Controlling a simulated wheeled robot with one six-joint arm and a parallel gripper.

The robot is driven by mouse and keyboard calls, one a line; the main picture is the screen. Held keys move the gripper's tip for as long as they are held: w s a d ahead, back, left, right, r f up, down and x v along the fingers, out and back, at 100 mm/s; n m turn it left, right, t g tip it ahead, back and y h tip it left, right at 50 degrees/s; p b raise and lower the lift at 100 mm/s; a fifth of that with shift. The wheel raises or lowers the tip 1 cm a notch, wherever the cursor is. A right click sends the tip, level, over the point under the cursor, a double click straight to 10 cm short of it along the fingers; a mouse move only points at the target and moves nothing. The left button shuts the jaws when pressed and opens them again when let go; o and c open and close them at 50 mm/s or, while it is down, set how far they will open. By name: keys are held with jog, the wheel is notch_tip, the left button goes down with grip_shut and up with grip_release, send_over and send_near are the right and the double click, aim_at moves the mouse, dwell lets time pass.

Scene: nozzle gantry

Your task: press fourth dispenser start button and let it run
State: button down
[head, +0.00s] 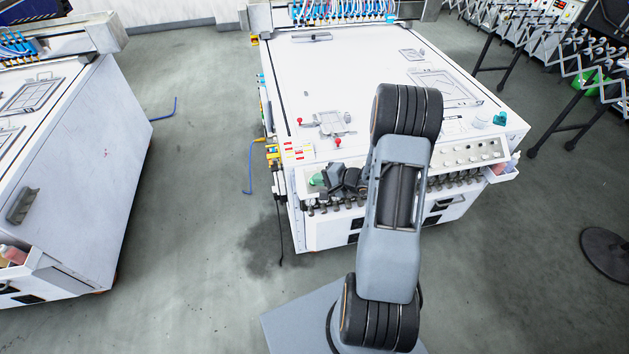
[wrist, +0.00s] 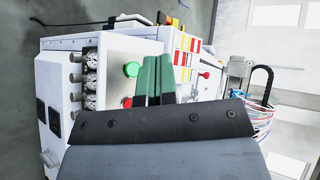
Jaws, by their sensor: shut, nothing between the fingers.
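The dispenser machine (head: 370,80) is a white table with a control panel (head: 468,152) and a row of dark valve fittings along its front edge. In the wrist view a green button (wrist: 132,69) and a red button (wrist: 127,102) sit on the pale panel, just left of my gripper's green fingers. My gripper (wrist: 157,68) is shut and empty. In the head view my gripper (head: 318,180) is over the panel's left end. My fingers look apart from the green button, though I cannot tell the depth. Which button belongs to the fourth dispenser is unclear.
Red knobs (head: 337,142) and a grey fixture stand on the tabletop behind my gripper. Red and yellow labels (wrist: 184,52) lie near the fingers in the wrist view. A second white machine (head: 85,150) stands to the left, with free floor between.

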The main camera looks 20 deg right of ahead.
jog(key=shift+w+d+f+b, duration=0.15)
jog(key=shift+w+f+b, duration=0.7)
jog(key=shift+f, duration=0.35)
jog(key=shift+w+d+f+b, duration=0.15)
jog(key=shift+w+f+b, duration=0.7)
jog(key=shift+f, duration=0.35)
jog(key=shift+w+d+f+b, duration=0.15)
jog(key=shift+w+f+b, duration=0.7)
jog(key=shift+f, duration=0.35)
jog(key=shift+s, duration=0.1)
